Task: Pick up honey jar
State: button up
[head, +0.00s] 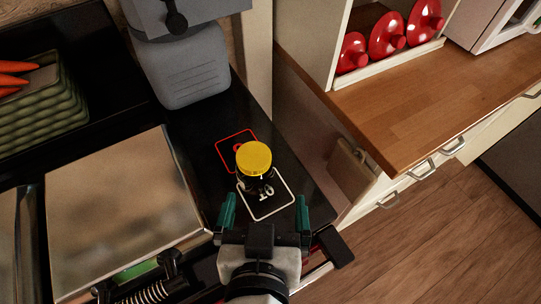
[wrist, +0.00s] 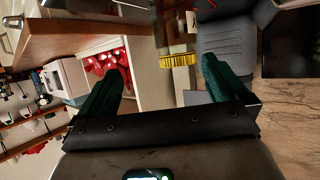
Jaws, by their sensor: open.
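The honey jar (head: 254,160) has a yellow lid and a dark body, and stands upright on the black counter (head: 205,165) in the head view. It is by a white-outlined card marked with a number. My gripper (head: 264,212) is open and empty, on the near side of the jar and apart from it, with its green fingers spread wider than the jar. In the wrist view, the ribbed yellow lid (wrist: 178,60) shows between and beyond the fingers of my gripper (wrist: 163,68). Much of the jar's body is hidden under the lid in the head view.
A grey container (head: 190,70) stands behind the jar. A red-outlined card (head: 228,150) lies behind it. A metal-covered sink or panel (head: 110,205) is at left, with a green crate of carrots (head: 40,115) beyond. A wooden counter (head: 440,105) with red-lidded items is at right.

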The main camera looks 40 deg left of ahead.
aim_at(256, 177)
jog(key=shift+y, duration=0.3)
jog(key=w+a, duration=0.2)
jog(key=a, duration=0.1)
jog(key=w+a+f, duration=0.1)
jog(key=shift+a+f, duration=0.1)
jog(key=shift+a, duration=0.15)
jog(key=shift+s+f+p+x, duration=0.1)
jog(key=shift+f+p+x, duration=0.1)
jog(key=shift+x, duration=0.7)
jog(key=shift+s+f+p+x, duration=0.1)
jog(key=shift+p+x, duration=0.15)
jog(key=shift+x, duration=0.7)
jog(key=shift+s+f+p+x, duration=0.1)
jog(key=shift+p+x, duration=0.1)
jog(key=shift+x, duration=0.7)
jog(key=shift+a, duration=0.1)
jog(key=shift+c, duration=0.3)
